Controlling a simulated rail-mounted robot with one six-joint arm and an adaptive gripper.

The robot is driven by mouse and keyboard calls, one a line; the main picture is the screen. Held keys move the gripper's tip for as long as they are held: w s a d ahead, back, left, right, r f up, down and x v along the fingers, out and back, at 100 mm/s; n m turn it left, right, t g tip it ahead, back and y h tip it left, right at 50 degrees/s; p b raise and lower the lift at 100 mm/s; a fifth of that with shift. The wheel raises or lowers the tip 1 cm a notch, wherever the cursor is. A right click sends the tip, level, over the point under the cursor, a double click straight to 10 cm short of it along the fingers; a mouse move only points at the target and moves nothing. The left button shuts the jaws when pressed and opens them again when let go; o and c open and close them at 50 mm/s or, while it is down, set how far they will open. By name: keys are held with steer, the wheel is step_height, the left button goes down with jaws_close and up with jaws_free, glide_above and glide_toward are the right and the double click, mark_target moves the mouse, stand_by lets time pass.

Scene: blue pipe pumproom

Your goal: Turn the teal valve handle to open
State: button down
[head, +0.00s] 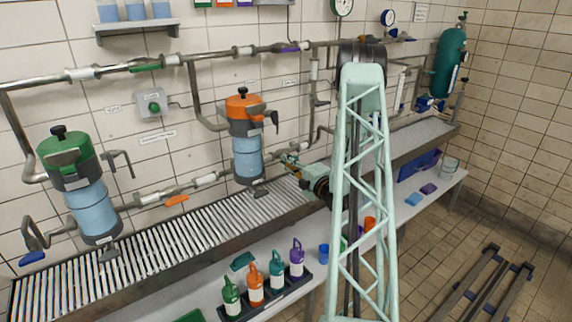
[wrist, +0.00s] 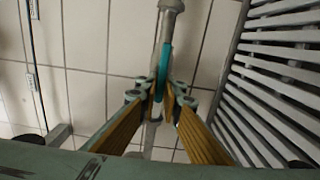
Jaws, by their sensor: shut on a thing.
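The teal valve handle (wrist: 165,62) is a thin flat bar in the wrist view, beside a grey pipe (wrist: 171,6) that runs along the wall. My gripper (wrist: 161,92) is shut on the handle, with one finger on each side of it. In the head view my gripper (head: 290,162) is at the lower pipe, right of the orange-lidded filter. There the teal handle cannot be made out behind the gripper and arm.
A slatted metal rack (head: 190,226) runs along the wall under the pipes. Filters with a green lid (head: 66,150) and an orange lid (head: 243,107) stand to the left. An orange handle (head: 176,200) is on the lower pipe. Several bottles stand on the bench below.

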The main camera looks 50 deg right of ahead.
stand_by(0.4)
steer(key=c, duration=2.8)
jaws_free()
steer(key=shift+s, duration=0.15)
steer(key=shift+v, duration=5.85)
steer(key=shift+a, duration=0.1)
